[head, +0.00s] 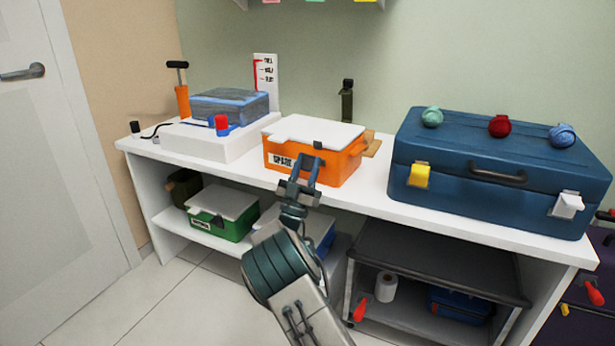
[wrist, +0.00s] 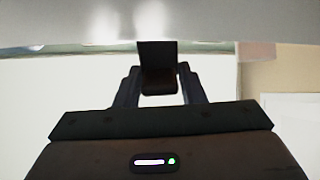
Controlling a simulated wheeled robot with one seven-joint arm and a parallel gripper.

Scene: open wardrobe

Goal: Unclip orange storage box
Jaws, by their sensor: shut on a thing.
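The orange storage box (head: 345,164) stands on the white counter, with a white lid (head: 312,130) on top and a dark-lettered label (head: 282,160) on its front. My gripper (head: 309,166) is at the front of the box, just right of the label. It is shut on a small dark clip (wrist: 158,68), which sits between the two fingers in the wrist view. The pale lid fills the top of that view. The lid looks flat and closed. My fingers hide most of the clip in the head view, so I cannot tell whether it is unfastened.
A blue case (head: 485,165) with yarn balls on top stands on the right. A white device (head: 205,138) with a blue-grey block is on the left. Below are a green box (head: 222,212) and a dark rack (head: 440,262). Little counter is free beside the orange box.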

